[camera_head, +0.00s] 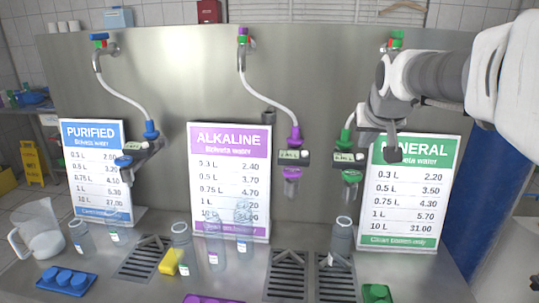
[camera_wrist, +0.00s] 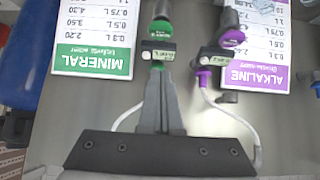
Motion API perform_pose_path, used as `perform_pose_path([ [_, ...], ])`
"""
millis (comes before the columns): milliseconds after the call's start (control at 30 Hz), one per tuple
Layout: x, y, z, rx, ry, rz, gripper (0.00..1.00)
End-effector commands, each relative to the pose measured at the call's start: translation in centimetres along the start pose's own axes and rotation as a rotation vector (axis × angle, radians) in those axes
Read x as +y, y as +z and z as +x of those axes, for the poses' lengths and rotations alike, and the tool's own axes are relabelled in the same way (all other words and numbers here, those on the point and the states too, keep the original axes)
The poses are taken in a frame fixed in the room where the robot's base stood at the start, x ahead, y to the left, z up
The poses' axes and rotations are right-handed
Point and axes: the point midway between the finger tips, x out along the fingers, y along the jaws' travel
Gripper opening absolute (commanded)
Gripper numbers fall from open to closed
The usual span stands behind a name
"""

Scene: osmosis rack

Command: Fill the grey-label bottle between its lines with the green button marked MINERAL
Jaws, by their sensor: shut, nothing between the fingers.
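The green MINERAL dispenser (camera_head: 350,159) hangs at the right, with a green hose fitting above and a green nozzle below. In the wrist view its dark box with a pale green label (camera_wrist: 160,54) lies just beyond my fingertips. My gripper (camera_head: 393,154) is shut and empty, in front of the MINERAL price sign. In the wrist view my gripper (camera_wrist: 160,75) points at the dispenser; contact cannot be told. A clear greyish bottle (camera_head: 341,238) stands upright below the MINERAL nozzle, on or beside the drain grate. Its label colour, lines and water level are too small to tell.
The MINERAL sign (camera_head: 422,190) stands behind my gripper. The purple ALKALINE dispenser (camera_head: 292,157) hangs to its left. Several other bottles (camera_head: 213,240), a yellow sponge (camera_head: 169,262), a pitcher (camera_head: 40,236) and a green cap tray (camera_head: 377,293) are on the counter.

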Motion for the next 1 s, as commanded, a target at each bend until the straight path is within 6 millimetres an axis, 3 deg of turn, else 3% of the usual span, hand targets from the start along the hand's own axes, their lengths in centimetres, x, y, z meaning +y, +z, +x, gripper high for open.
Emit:
perform_pose_path([
  [633,0.2,-0.7,0.6,0.006,0.005,0.002,0.0],
  [767,0.2,-0.7,2.0,0.004,0.005,0.003,0.0],
  [1000,0.3,-0.7,6.5,0.003,0.006,0.004,0.0],
])
